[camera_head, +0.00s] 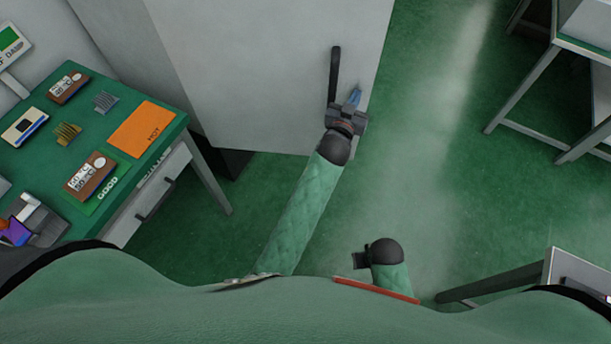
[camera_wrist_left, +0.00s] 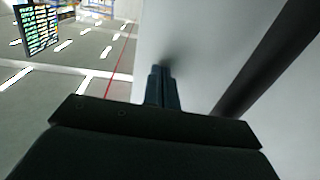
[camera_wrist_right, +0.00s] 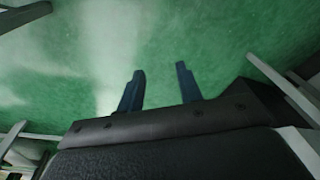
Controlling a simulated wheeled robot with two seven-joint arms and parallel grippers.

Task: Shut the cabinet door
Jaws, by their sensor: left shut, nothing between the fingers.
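The cabinet door (camera_head: 270,60) is a large pale grey panel at the top centre of the head view, with a long black bar handle (camera_head: 335,72) near its right edge. My left gripper (camera_head: 356,97) is shut and empty, close to the door's right edge and just right of the handle's lower end. In the left wrist view its fingers (camera_wrist_left: 161,85) are together at the door's pale face, and the dark handle (camera_wrist_left: 265,60) runs beside them on the right. Whether the fingertips touch the door is unclear. My right gripper (camera_wrist_right: 160,85) is open and empty above the green floor.
A green-topped workbench (camera_head: 165,135) with several small items and an orange mat (camera_head: 142,129) stands at the left. A grey table frame (camera_head: 530,90) is at the upper right, and another table (camera_head: 560,270) is at the lower right. The floor between is clear.

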